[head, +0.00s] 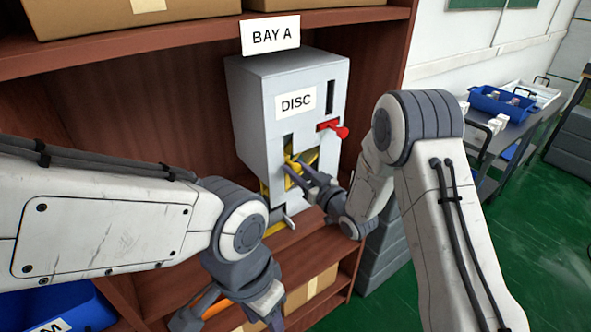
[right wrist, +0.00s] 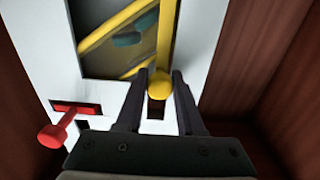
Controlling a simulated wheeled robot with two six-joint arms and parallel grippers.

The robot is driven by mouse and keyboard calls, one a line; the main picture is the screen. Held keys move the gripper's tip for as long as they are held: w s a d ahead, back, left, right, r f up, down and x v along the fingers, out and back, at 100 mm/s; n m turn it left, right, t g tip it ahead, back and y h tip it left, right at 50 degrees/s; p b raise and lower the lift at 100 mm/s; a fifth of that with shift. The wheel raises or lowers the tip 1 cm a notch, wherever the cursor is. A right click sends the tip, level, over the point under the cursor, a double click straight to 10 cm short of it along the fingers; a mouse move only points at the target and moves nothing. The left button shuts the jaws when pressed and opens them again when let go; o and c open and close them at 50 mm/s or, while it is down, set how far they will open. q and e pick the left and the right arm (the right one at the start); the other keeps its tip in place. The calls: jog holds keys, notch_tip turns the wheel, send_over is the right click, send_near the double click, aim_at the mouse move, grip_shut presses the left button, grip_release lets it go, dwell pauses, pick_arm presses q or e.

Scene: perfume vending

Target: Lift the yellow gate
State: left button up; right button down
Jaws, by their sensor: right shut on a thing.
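The grey dispenser (head: 290,78) labelled DISC stands on the brown shelf under the BAY A sign. The yellow gate (head: 293,176) shows at the opening in its front; in the right wrist view it is a yellow bar (right wrist: 167,40) ending in a round yellow knob (right wrist: 160,85). My right gripper (head: 298,168) is at this opening; in the right wrist view its fingertips (right wrist: 158,82) are on either side of the knob, shut on it. Part of the gate is hidden by my gripper. My left gripper (head: 232,318) is low at the bottom, partly cut off, its jaws unclear.
A red lever (head: 338,130) sticks out of the dispenser above my right gripper; it also shows in the right wrist view (right wrist: 52,134). A blue-green disc (right wrist: 127,40) lies behind the window. Cardboard boxes (head: 310,290) stand on the lower shelf. A side table (head: 500,135) is at right.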

notch_tip(320, 180, up, 7)
jog(key=shift+f+p, duration=0.15)
jog(key=shift+p, duration=0.7)
jog(key=c, duration=0.6)
grip_release()
jog(key=shift+o, duration=0.2)
jog(key=shift+s, duration=0.1)
